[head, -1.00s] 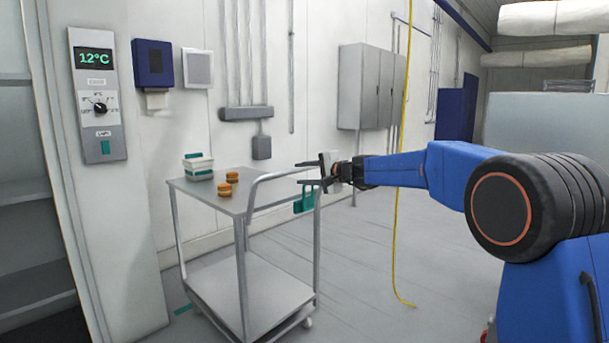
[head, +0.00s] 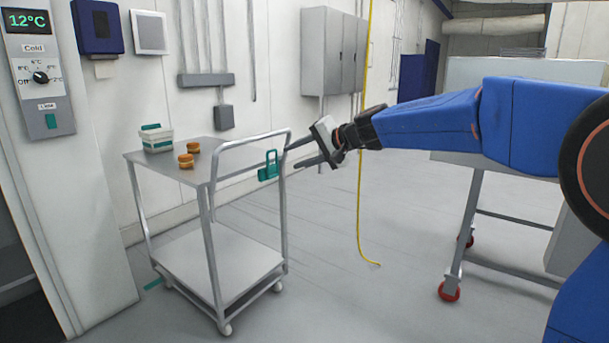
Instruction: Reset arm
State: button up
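My gripper (head: 291,156) is at the end of my blue arm, which reaches in from the right. Its two dark fingers point left and stand apart, with nothing seen between them. The fingertips are close to the handle of the grey cart (head: 215,265) in the picture; I cannot tell whether they touch it. A teal tag-like piece (head: 268,168) hangs by the cart's handle, just left of the fingers.
On the cart's top are two small orange-brown rounds (head: 186,160) and white tubs with teal lids (head: 157,139). A yellow hose (head: 360,200) hangs behind my arm. A table with red casters (head: 449,291) stands right.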

jog(key=s+d+f+n+g+h, duration=0.1)
jog(key=s+d+f+h, duration=0.2)
jog(key=s+d+f, duration=0.5)
jog(key=s+d+f+n+g+h, duration=0.1)
jog(key=s+d+f+h, duration=0.3)
jog(key=s, duration=1.8)
jog(key=s+d+f+n+h, duration=0.2)
jog(key=s+d+f+h, duration=0.1)
jog(key=s+d+f, duration=0.8)
jog(key=s+d, duration=0.4)
jog(key=d, duration=0.4)
jog(key=shift+f+g+h, duration=0.3)
jog(key=shift+g, duration=0.1)
jog(key=shift+d, duration=0.1)
